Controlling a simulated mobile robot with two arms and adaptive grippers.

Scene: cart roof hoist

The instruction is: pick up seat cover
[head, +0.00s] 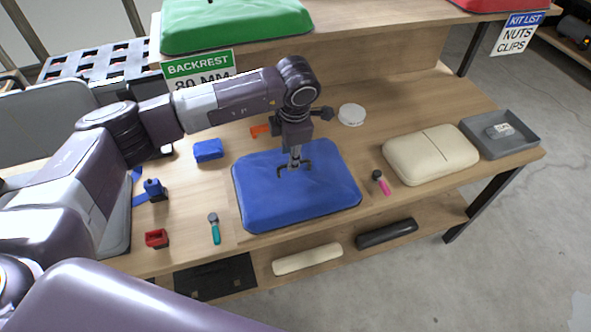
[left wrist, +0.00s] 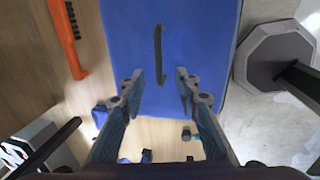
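A blue padded cover (head: 315,198), the likely seat cover, lies flat on the wooden bench below my left gripper. It also fills the upper middle of the left wrist view (left wrist: 205,35), where a dark strap or slit (left wrist: 158,55) runs along it. My left gripper (head: 295,168) points down over the middle of the cover, its fingers spread. In the left wrist view the open fingers (left wrist: 160,82) are on either side of the strap's lower end, with nothing held. I cannot tell whether the fingertips touch the cover. My right gripper is not in view.
A cream cushion (head: 430,155) and a grey tray (head: 510,140) are on the right. A pink-handled tool (head: 382,184), teal-handled tool (head: 214,229), blue block (head: 208,150), red part (head: 157,238) and white disc (head: 352,115) lie around the cover. A green pad (head: 235,25) rests on the upper shelf.

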